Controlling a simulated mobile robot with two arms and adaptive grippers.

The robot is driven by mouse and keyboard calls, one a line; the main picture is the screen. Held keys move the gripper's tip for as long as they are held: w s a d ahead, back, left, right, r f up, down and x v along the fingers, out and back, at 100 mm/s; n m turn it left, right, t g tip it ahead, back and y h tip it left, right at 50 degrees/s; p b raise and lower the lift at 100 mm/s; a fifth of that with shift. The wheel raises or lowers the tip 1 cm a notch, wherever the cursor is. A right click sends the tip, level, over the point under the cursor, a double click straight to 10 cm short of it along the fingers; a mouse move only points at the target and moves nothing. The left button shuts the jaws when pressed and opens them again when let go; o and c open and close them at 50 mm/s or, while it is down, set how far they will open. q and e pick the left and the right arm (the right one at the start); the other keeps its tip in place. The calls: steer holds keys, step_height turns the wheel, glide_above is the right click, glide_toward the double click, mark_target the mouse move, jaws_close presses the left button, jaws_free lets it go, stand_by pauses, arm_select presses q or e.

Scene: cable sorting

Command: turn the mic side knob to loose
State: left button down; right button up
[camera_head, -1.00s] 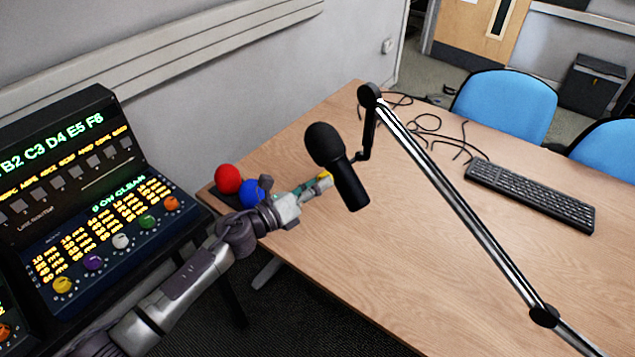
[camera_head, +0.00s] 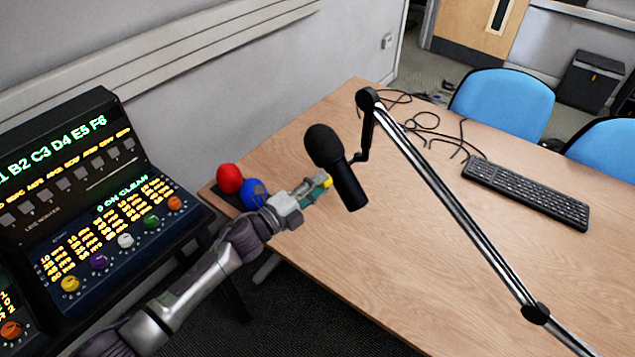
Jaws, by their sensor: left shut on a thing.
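The black microphone (camera_head: 336,165) hangs tilted from a silver and black boom arm (camera_head: 455,208) above the wooden table. A small yellow knob (camera_head: 327,181) shows at the left side of the microphone's body. My left gripper (camera_head: 318,186) reaches in from the lower left, with its fingertips at this knob. It is shut on the knob, which the fingers partly hide. How far the knob is turned cannot be seen. My right gripper is not in view.
A red ball (camera_head: 229,178) and a blue ball (camera_head: 254,193) sit on a dark base at the table's left corner. A rack with coloured knobs (camera_head: 100,205) stands at left. A keyboard (camera_head: 525,193) and black cables (camera_head: 428,122) lie on the table (camera_head: 400,265).

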arm_select(q)
steer(key=shift+n+p, duration=0.3)
steer(key=shift+n, duration=0.8)
steer(key=c, duration=0.8)
jaws_free()
steer(key=v, duration=1.2)
steer(key=shift+s, duration=0.15)
